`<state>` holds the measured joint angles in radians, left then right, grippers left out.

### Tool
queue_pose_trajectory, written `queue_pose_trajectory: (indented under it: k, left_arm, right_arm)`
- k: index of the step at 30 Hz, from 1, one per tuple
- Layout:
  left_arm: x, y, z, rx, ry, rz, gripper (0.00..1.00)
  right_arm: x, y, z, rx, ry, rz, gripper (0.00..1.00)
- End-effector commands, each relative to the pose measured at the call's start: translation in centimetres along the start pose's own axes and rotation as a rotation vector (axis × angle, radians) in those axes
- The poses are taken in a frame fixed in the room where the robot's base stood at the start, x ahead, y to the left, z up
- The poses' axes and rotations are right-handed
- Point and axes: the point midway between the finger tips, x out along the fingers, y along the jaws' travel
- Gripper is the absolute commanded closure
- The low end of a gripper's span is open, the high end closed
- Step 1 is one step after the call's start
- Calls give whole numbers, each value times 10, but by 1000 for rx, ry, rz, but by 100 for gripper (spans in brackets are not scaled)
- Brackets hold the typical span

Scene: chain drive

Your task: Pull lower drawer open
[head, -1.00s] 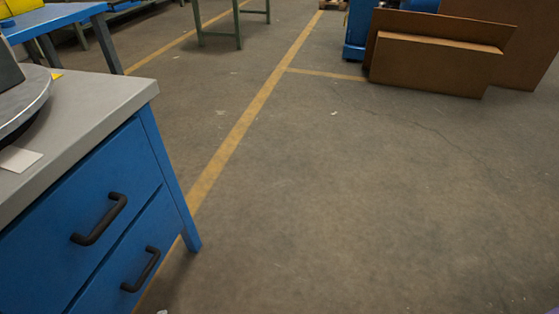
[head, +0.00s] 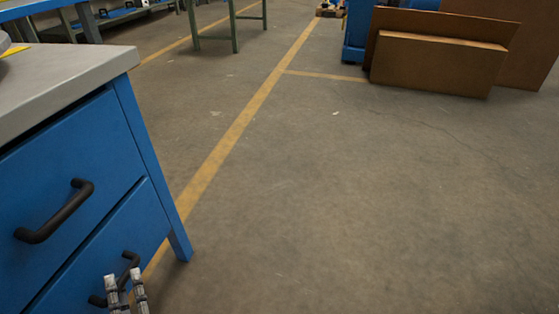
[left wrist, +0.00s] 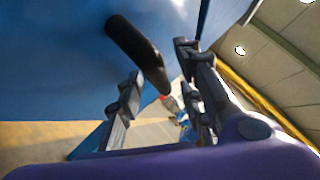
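The lower drawer (head: 135,222) of the blue workbench is shut, with a black bar handle (head: 131,260) on its front. My left gripper (head: 124,276) is at the bottom of the head view, right by this handle, its two fingertips pointing up and apart. In the left wrist view the dark handle (left wrist: 138,47) reaches between the two spread fingers (left wrist: 159,62). I cannot tell whether either finger touches it. The fingers hide part of the handle in the head view. My right gripper is not in view.
The upper drawer (head: 85,145) is also shut, with its own black handle (head: 56,211) above and left. The grey bench top (head: 70,75) overhangs the drawers. The floor right of the bench is clear. Brown boards (head: 435,62) stand at the back right.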

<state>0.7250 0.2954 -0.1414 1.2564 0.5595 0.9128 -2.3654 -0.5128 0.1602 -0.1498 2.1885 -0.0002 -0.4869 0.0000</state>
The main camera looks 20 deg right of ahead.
Motion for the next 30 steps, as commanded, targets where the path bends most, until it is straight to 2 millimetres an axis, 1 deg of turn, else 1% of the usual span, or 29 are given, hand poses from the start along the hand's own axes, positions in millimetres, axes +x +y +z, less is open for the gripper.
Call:
queue_pose_trajectory:
  k: [1, 4, 11, 14, 19, 20, 30]
  left_arm:
    - [4, 0, -1, -1, 1, -1, 66]
    - [9, 0, 0, -1, 1, 0, 66]
    - [10, 0, 0, -1, 1, 0, 66]
    - [10, 0, 0, -1, 1, 0, 76]
    - [9, 0, 0, -1, 1, 1, 99]
    - [9, 0, 0, -1, 1, 1, 100]
    - [9, 0, 0, 0, 1, 1, 100]
  right_arm:
    - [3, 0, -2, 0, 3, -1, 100]
    - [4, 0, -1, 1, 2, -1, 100]
    - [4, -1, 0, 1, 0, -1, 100]
    - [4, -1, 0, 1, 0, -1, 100]
    - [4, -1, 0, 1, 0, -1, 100]
    - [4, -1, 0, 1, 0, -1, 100]
    - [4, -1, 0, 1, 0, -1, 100]
